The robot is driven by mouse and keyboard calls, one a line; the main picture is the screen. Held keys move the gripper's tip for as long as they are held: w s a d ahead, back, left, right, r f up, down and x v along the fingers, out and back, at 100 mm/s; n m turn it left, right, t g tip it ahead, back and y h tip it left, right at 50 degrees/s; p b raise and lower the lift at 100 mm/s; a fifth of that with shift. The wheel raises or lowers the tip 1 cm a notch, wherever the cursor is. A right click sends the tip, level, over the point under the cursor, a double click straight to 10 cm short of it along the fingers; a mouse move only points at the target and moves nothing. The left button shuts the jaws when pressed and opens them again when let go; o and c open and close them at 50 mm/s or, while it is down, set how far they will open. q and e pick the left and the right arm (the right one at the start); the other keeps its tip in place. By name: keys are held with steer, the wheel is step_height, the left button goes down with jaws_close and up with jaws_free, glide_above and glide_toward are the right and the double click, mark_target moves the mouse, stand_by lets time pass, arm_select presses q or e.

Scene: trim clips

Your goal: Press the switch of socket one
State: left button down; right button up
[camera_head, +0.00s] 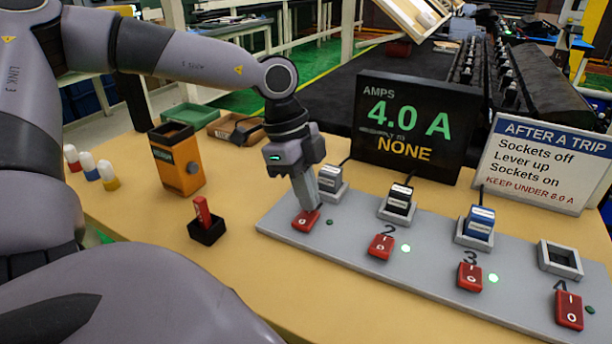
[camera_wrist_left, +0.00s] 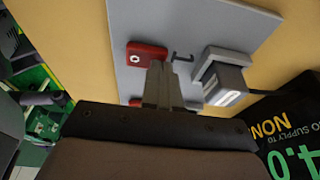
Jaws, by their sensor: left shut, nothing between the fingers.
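The red rocker switch of socket one (camera_head: 303,224) is at the left end of the grey socket strip (camera_head: 285,231). My left gripper (camera_head: 307,208) is shut and empty, pointing down with its tips at this switch. In the left wrist view the tips (camera_wrist_left: 158,66) overlap the edge of the switch (camera_wrist_left: 137,52); I cannot tell if they press it. The lamp beside it (camera_head: 330,222) is dark green. A grey-white plug (camera_head: 331,178) sits in socket one, behind the gripper. My right gripper is not in view.
Switches two (camera_head: 381,247), three (camera_head: 469,277) and four (camera_head: 569,310) run rightward; lamps two and three glow, four is dark. Socket four (camera_head: 560,260) is empty. The display (camera_head: 408,125) reads 4.0 A, NONE. An orange box (camera_head: 177,160) and red lever (camera_head: 203,212) stand left.

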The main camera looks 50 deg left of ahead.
arm_select(q)
steer(key=shift+f, duration=0.1)
steer(key=shift+f+b, duration=0.4)
steer(key=shift+b, duration=0.25)
steer(key=shift+w+r, duration=0.1)
steer(key=shift+r, duration=0.1)
steer(key=shift+s+d+r, duration=0.2)
steer(key=shift+s+r, duration=0.1)
steer(key=shift+s, duration=0.45)
steer(key=shift+r+p, duration=0.1)
steer(key=shift+p, duration=0.25)
